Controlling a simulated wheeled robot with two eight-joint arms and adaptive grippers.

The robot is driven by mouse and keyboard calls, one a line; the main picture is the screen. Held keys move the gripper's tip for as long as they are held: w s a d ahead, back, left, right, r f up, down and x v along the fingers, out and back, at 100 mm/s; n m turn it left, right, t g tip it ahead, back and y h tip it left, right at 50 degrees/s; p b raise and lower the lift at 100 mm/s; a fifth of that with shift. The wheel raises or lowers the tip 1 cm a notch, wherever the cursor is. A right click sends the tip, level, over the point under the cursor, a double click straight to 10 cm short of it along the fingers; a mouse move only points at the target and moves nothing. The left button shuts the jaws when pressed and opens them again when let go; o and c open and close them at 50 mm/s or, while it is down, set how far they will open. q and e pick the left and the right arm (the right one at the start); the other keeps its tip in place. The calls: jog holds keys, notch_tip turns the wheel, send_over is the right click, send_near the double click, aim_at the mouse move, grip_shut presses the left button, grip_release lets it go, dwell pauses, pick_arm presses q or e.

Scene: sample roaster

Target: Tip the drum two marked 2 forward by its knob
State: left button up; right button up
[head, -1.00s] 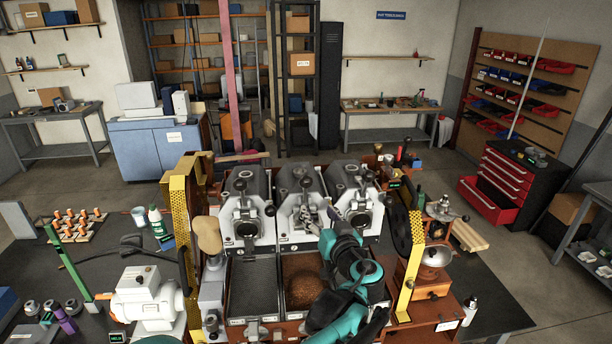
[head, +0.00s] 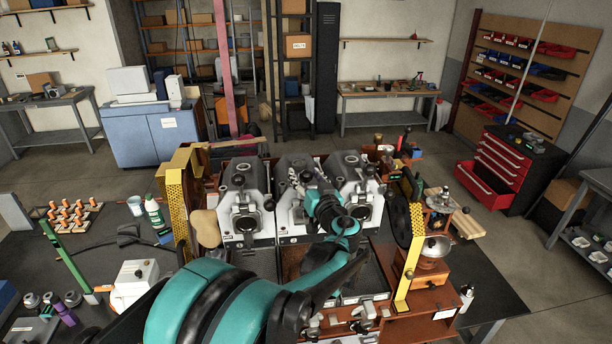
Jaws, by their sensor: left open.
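Three grey-and-white roaster drums stand side by side at the centre. The middle drum (head: 291,165) seems to be drum two; I cannot read its number. My left arm, teal and black, comes up from the lower left and ends in front of the middle drum. My left gripper (head: 299,180) is open at that drum's upper front and hides much of its face and knob. I cannot tell whether a finger touches the knob. The left drum (head: 242,180) and the right drum (head: 349,170) show their round fronts. My right gripper is not in view.
Yellow perforated guards flank the roaster on the left (head: 178,208) and right (head: 409,255). A wooden grinder (head: 430,265) stands close on the right. A white bottle (head: 153,211) and rack of orange-topped items (head: 75,215) stand left.

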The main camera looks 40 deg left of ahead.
pick_arm(q)
jog(key=shift+s+d, duration=0.1)
grip_shut()
jog(key=shift+s+d+f+b, duration=0.25)
jog(key=shift+d+f+b, duration=0.1)
jog(key=shift+b, duration=0.25)
jog(key=s+d+f+n+t+y+b, duration=0.1)
jog(key=s+d+f+y+b, duration=0.3)
jog(key=s+d+f+b, duration=0.3)
jog(key=s+d+b, duration=0.1)
jog(key=d+b, duration=0.1)
jog(key=b, duration=0.3)
jog(key=shift+s+d+f+t, duration=0.35)
jog(key=shift+d+t, duration=0.05)
jog(key=shift+d, duration=0.1)
